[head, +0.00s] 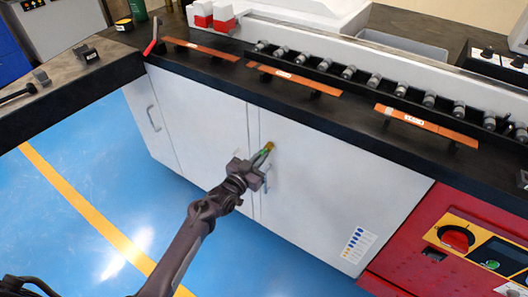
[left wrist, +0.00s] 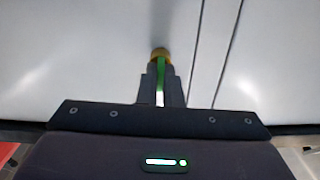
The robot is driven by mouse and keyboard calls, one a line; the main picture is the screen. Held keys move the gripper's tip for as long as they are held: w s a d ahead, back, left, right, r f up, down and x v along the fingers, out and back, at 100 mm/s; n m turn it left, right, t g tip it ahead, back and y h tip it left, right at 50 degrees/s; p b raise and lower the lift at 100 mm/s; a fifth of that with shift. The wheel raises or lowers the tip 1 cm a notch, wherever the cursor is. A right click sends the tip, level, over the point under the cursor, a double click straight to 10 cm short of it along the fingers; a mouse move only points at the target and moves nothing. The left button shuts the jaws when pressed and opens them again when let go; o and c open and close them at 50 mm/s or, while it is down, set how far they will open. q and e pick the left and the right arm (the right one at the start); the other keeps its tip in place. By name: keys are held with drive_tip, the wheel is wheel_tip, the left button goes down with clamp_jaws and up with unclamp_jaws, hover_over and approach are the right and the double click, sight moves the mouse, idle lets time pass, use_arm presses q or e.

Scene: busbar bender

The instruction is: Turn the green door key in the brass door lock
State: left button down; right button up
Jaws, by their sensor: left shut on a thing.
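The brass door lock (head: 270,146) sits on the white cabinet door (head: 320,190), and it also shows in the left wrist view (left wrist: 160,53). The green door key (head: 261,154) is at the lock, in line with it. In the left wrist view the key (left wrist: 161,75) appears as a green strip running from the lock down between the fingers. My left gripper (head: 257,163) is shut on the key, close in front of the door; its fingers also show in the left wrist view (left wrist: 160,88). How deep the key sits is hidden. My right gripper is out of view.
A door handle (head: 267,181) is just below the lock, beside my gripper. Another handle (head: 153,118) is on the left door. The black worktop (head: 215,67) above holds copper bars (head: 294,80) and a row of rollers. A red panel (head: 420,240) stands at right. Blue floor lies open below.

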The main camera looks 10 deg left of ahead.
use_arm(q)
drive_tip(key=shift+r+n+p, duration=0.15)
drive_tip(key=shift+n+p, duration=0.15)
drive_tip(key=shift+n, duration=0.4)
drive_tip(key=c, duration=2)
unclamp_jaws()
drive_tip(key=shift+n, duration=0.5)
drive_tip(key=o, duration=0.5)
